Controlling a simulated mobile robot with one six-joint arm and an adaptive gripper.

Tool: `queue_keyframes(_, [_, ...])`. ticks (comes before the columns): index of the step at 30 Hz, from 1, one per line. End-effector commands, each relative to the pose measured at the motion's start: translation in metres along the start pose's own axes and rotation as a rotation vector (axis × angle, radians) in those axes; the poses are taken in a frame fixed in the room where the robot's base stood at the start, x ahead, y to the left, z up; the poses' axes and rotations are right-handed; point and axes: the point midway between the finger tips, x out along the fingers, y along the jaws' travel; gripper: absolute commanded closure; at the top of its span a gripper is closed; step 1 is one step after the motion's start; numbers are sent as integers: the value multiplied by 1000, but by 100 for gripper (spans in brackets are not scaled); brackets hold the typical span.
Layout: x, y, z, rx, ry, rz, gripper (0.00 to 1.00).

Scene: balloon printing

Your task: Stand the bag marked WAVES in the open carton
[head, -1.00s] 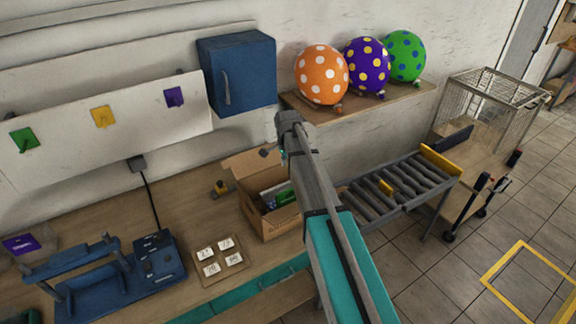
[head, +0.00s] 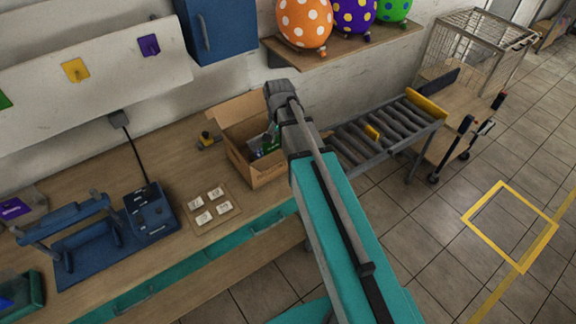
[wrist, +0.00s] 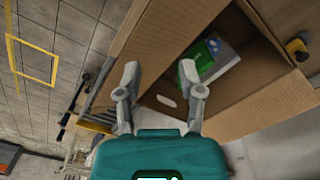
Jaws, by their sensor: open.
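The open carton (head: 268,178) stands on the bench, flaps up, left of the roller conveyor. It fills much of the wrist view (wrist: 170,38). A green and white packet (wrist: 207,60) lies inside against a wall; it also shows in the head view (head: 262,148). I cannot read WAVES on it or tell whether it is one bag or two. My gripper (wrist: 160,75) is open at the carton, nothing visible between its fingers. The head view mostly hides the fingers behind my arm. A purple-labelled bag (head: 14,209) lies at the far left, its lettering unreadable.
A blue press (head: 85,240) and a board of white tiles (head: 212,206) stand left of the carton. The roller conveyor (head: 385,135) runs to the right. Balloons sit on a shelf (head: 340,45) above.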

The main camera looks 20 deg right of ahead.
Motion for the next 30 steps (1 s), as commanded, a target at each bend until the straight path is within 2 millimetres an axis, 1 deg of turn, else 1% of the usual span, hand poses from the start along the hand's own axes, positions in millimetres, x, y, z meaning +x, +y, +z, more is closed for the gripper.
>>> queue_keyframes(1, [0, 14, 23, -73, 0, 0, 50])
queue_keyframes(3, [0, 25, 44, -184, 0, 0, 50])
queue_keyframes(6, [0, 40, 69, -328, 0, 1, 50])
queue_keyframes(9, [0, 51, 87, -444, 0, 1, 50])
queue_keyframes(12, [0, 57, 99, -522, 0, 1, 50])
queue_keyframes(16, [0, 61, 105, -571, -1, 1, 50])
queue_keyframes(30, [0, 60, 104, -577, -1, 1, 50])
